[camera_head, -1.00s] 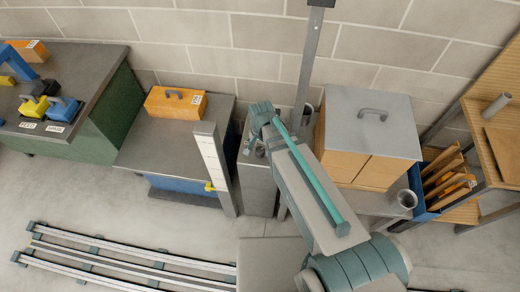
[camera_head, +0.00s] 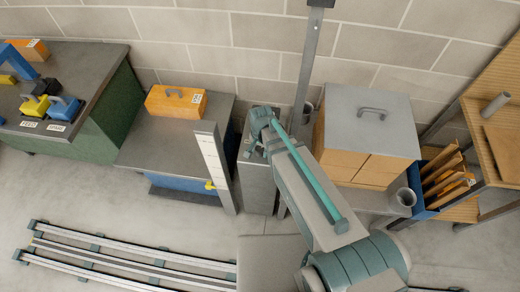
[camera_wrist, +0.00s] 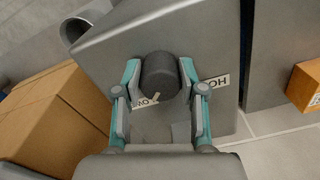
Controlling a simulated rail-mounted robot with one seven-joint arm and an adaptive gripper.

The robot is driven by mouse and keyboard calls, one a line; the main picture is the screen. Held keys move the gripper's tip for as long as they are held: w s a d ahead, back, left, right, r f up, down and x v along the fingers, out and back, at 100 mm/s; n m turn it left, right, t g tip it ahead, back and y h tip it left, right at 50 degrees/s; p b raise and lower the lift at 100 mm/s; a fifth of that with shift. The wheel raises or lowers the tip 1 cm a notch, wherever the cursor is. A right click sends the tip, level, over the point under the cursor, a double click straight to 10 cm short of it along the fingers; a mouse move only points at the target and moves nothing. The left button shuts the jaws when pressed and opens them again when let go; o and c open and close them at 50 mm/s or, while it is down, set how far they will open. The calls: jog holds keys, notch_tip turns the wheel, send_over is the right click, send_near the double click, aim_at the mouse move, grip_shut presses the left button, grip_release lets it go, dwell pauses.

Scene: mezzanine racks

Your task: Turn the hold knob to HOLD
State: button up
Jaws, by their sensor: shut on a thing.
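The hold knob (camera_wrist: 160,76) is a dark round knob on a grey metal panel (camera_wrist: 214,35), seen in the wrist view. A small pale pointer mark shows at its lower edge, between two partly covered white labels. The right label (camera_wrist: 216,82) reads "HO" upside down; the left label (camera_wrist: 146,104) shows "MO" as pictured. My gripper (camera_wrist: 160,72) is shut on the knob, one finger on each side. In the head view my gripper (camera_head: 258,140) is at the top of the narrow grey cabinet (camera_head: 259,188); the knob is hard to make out there.
A cardboard-coloured box (camera_wrist: 55,120) stands close left in the wrist view, and a small orange box (camera_wrist: 306,86) is at right. In the head view, a tan box with a grey lid (camera_head: 370,120) stands right of my arm, and a slim post (camera_head: 214,165) stands left of the cabinet.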

jog(key=shift+c, duration=0.5)
jog(key=shift+n+b, duration=0.3)
jog(key=n+b, duration=0.2)
jog(key=shift+f+n, duration=0.15)
jog(key=shift+n, duration=0.25)
jog(key=n+b, duration=0.2)
jog(key=n, duration=0.3)
jog(key=shift+d+b, duration=0.1)
jog(key=shift+b, duration=0.2)
jog(key=n+b, duration=0.1)
jog(key=n, duration=0.3)
jog(key=shift+n, duration=0.4)
jog(key=n+b, duration=0.1)
jog(key=n, duration=0.3)
jog(key=shift+w+n, duration=0.1)
jog(key=shift+n, duration=0.3)
